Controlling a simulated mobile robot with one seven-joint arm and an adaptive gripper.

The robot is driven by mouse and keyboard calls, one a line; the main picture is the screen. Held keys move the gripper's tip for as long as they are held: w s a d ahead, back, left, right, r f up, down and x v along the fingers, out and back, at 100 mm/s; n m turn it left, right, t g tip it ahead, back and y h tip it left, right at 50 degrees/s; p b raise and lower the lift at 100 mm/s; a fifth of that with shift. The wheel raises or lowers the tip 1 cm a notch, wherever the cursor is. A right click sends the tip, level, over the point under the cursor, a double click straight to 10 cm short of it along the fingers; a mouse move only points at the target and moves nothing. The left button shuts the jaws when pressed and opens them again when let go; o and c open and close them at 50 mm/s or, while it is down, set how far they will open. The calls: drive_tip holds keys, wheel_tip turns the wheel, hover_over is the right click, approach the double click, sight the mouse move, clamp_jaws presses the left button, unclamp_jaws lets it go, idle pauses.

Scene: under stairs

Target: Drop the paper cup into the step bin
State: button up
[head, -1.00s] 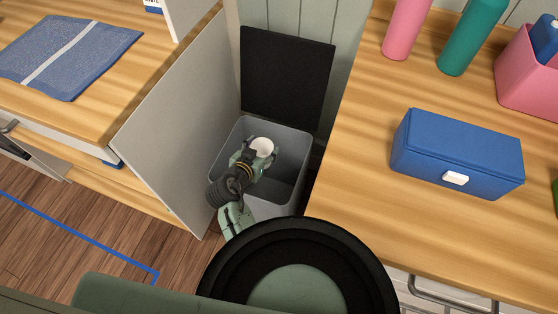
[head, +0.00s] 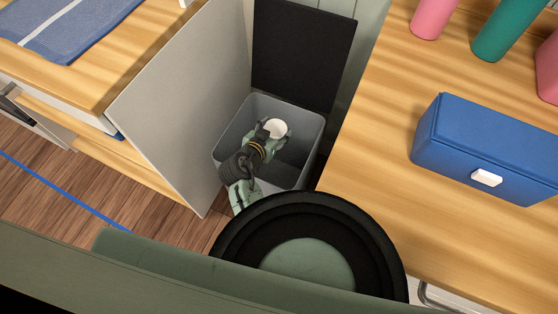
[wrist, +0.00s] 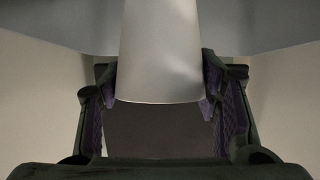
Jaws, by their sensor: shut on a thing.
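The paper cup (head: 276,128) is white and shows in the head view at the mouth of the step bin. In the wrist view the cup (wrist: 161,55) fills the middle, between both finger pads. My gripper (head: 268,136) is shut on the cup and holds it over the bin's opening; in the wrist view the gripper (wrist: 161,92) has a finger on each side of it. The step bin (head: 300,176) is a grey open box with its dark lid (head: 303,52) raised upright behind. The bin's floor is partly hidden by my arm.
A pale panel (head: 180,110) stands close on the bin's left. A wooden counter (head: 385,190) is close on its right and carries a blue box (head: 485,150), a pink bottle (head: 435,16) and a green bottle (head: 505,30). A blue towel (head: 60,30) lies on the left counter.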

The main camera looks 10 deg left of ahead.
drive_tip(key=o, duration=1.8)
drive_tip(key=shift+c, duration=0.2)
drive_tip(key=shift+r, duration=0.1)
wheel_tip(320, 180, up, 10)
